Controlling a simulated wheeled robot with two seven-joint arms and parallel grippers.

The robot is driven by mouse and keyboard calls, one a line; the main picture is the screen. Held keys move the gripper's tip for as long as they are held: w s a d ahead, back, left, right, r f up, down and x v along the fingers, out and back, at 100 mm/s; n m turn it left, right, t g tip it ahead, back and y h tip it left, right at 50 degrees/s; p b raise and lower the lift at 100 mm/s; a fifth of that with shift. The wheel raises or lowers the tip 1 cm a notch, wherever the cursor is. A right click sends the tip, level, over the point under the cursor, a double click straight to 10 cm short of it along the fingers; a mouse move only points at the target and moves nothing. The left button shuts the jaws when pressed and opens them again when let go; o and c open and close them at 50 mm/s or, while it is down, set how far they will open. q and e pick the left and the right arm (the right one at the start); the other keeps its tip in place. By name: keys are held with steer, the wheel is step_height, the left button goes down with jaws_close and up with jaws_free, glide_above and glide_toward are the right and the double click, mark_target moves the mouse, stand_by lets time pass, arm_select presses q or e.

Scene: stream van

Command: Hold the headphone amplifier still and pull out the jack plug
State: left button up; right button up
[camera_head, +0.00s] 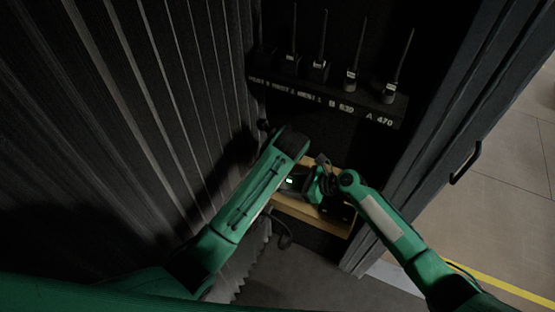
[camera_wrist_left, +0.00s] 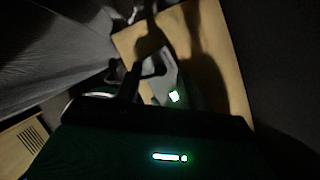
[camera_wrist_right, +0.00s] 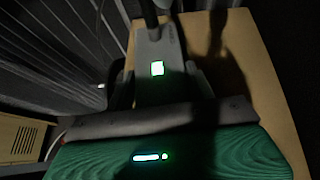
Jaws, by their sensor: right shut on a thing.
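The headphone amplifier is a grey box with a small lit green-white display. It rests on the wooden shelf (camera_head: 297,208), and the right wrist view shows its grey top (camera_wrist_right: 155,92). My right gripper (camera_head: 318,186) is shut on the amplifier, with dark fingers along both its sides. In the left wrist view the amplifier (camera_wrist_left: 163,88) lies ahead of my left gripper (camera_wrist_left: 143,75), whose dark fingers are hard to separate. A dark upright shape stands at the amplifier's far end in the right wrist view. I cannot make out the jack plug.
A rack ledge (camera_head: 300,90) with several handheld radios with antennas stands above the shelf. A ribbed dark wall (camera_head: 130,110) closes the left side. A dark door panel with a handle (camera_head: 466,163) stands at the right. Open floor (camera_head: 500,180) lies beyond it.

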arm_select(q)
steer(key=shift+x, duration=2.55)
jaws_close()
